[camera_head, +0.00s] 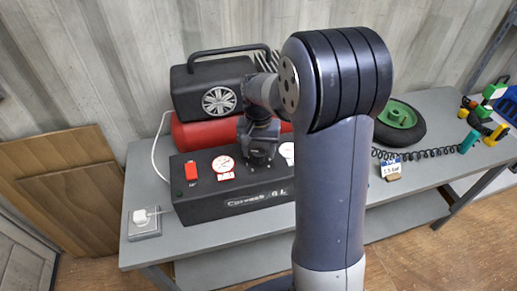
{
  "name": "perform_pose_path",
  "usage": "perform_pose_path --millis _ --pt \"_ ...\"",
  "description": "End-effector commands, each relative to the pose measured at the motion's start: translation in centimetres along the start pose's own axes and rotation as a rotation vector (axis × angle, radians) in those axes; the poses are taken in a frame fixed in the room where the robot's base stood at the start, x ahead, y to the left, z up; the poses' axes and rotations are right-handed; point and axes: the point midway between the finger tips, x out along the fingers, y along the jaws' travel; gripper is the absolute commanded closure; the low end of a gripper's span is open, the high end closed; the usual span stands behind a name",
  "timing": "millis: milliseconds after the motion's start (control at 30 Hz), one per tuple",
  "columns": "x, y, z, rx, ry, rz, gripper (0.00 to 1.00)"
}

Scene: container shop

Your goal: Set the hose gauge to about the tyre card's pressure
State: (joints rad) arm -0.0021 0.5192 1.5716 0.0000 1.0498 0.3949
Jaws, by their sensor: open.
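The black compressor (190,209) stands on the bench with a control panel on top. A white round gauge (223,163) with red markings shows at the panel's left. A second white gauge (288,150) is mostly hidden behind my arm; its needle cannot be read. I cannot tell from the labels which is the hose gauge. My gripper (260,160) is open, pointing down at the panel between the two gauges; it hides whatever control lies under it. The tyre card (390,168) stands on the bench at right, its small print seeming to read 1.5 bar.
A red switch (193,171) sits at the panel's left. A red tank (195,133) and black motor housing (190,92) stand behind. A tyre with green rim (398,113), a coiled black hose (430,153) and a socket with white plug (141,217) are on the bench (150,250).

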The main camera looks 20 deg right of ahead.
Motion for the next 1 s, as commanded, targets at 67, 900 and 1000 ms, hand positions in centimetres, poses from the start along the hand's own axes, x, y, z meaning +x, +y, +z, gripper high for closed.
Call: perform_pose_path --millis 67,900,1000 --pt "0.0 0.0 0.0 0.0 0.0 0.0 0.41" --pt "-10.8 0.0 0.0 0.0 0.001 0.0 0.41" --pt "-10.8 0.0 0.0 0.0 0.0 0.0 0.41"
